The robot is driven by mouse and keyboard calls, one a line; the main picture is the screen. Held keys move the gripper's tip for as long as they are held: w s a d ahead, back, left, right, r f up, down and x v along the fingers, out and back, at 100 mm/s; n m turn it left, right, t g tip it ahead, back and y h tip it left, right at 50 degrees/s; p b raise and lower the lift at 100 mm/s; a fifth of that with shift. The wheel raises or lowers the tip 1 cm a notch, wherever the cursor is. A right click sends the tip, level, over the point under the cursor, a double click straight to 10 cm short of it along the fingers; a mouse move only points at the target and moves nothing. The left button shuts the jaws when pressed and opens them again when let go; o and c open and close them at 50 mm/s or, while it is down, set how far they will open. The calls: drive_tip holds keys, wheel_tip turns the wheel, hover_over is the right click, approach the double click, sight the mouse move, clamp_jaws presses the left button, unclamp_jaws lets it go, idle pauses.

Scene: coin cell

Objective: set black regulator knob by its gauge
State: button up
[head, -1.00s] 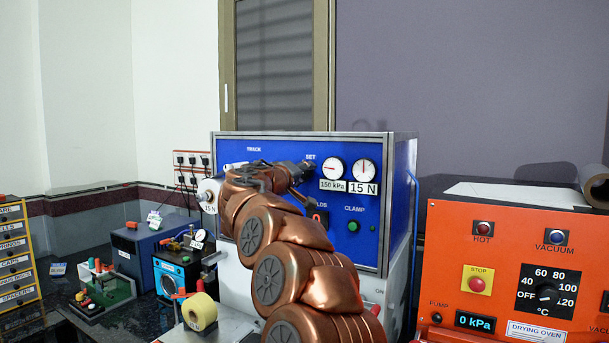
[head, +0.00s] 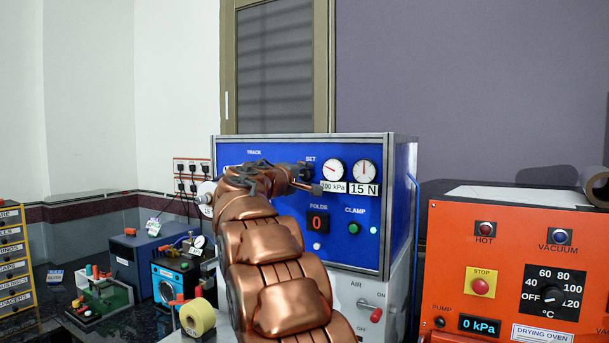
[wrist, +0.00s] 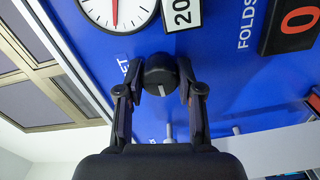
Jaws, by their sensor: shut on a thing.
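The black regulator knob (wrist: 160,72) sits under the SET label on a blue panel (wrist: 225,65). My gripper (wrist: 163,85) is shut on it, with one finger on each side in the wrist view. In the head view the knob (head: 307,170) shows partly behind my gripper (head: 300,182). The gauge (head: 333,170) just right of the knob has a red needle pointing up and left. Its label (head: 333,187) reads 200 kPa. In the wrist view the gauge (wrist: 117,10) is cut off by the top edge.
A second gauge (head: 364,171), labelled 15 N, is to the right. An orange drying oven (head: 500,290) stands at the right.

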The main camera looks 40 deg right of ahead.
drive_tip(key=n+p, duration=0.1)
drive_tip(key=n, duration=0.1)
drive_tip(key=shift+r+n+p, duration=0.1)
drive_tip(key=shift+n+p, duration=0.7)
drive_tip(key=shift+n, duration=0.2)
drive_tip(key=shift+f, duration=0.2)
drive_tip(key=o, duration=1.2)
drive_tip(key=shift+c, duration=0.2)
drive_tip(key=v, duration=1.2)
